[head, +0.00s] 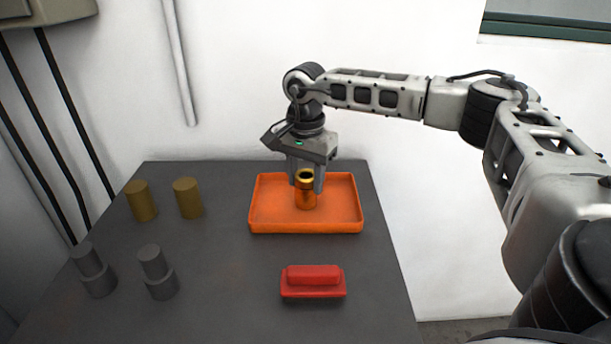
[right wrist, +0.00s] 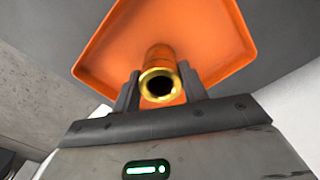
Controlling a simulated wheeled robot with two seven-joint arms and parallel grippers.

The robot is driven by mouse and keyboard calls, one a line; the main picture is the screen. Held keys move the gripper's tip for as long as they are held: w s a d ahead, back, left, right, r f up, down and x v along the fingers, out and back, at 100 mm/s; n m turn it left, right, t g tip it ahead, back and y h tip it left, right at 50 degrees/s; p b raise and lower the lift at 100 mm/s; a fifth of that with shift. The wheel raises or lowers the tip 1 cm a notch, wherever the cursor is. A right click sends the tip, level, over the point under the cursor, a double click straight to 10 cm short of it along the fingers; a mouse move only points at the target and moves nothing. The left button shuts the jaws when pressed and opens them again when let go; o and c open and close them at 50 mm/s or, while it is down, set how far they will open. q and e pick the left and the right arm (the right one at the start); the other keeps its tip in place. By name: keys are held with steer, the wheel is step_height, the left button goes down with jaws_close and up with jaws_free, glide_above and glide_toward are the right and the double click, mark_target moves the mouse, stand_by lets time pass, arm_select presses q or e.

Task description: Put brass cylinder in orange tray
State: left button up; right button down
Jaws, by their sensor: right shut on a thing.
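The orange tray (head: 262,225) lies flat towards the back right of the dark table. A shiny brass cylinder (head: 306,200) with an open, hollow top stands upright inside the tray area, near its middle. My right gripper (head: 306,186) is above the tray, pointing down, and is shut on the brass cylinder. In the right wrist view the brass cylinder (right wrist: 159,82) sits between the two fingers, with the orange tray (right wrist: 215,40) behind it. I cannot tell whether its base touches the tray floor. My left gripper is not in view.
Two duller brass cylinders (head: 141,201) (head: 187,198) stand at the table's back left. Two grey stepped cylinders (head: 93,271) (head: 157,274) stand at the front left. A red block (head: 313,281) lies in front of the tray. The table's middle is clear.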

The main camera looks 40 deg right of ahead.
steer(key=c, duration=0.8)
jaws_free()
steer(key=shift+o, duration=0.2)
step_height(320, 180, up, 12)
steer(key=shift+r+b, duration=0.15)
steer(key=shift+b, duration=0.2)
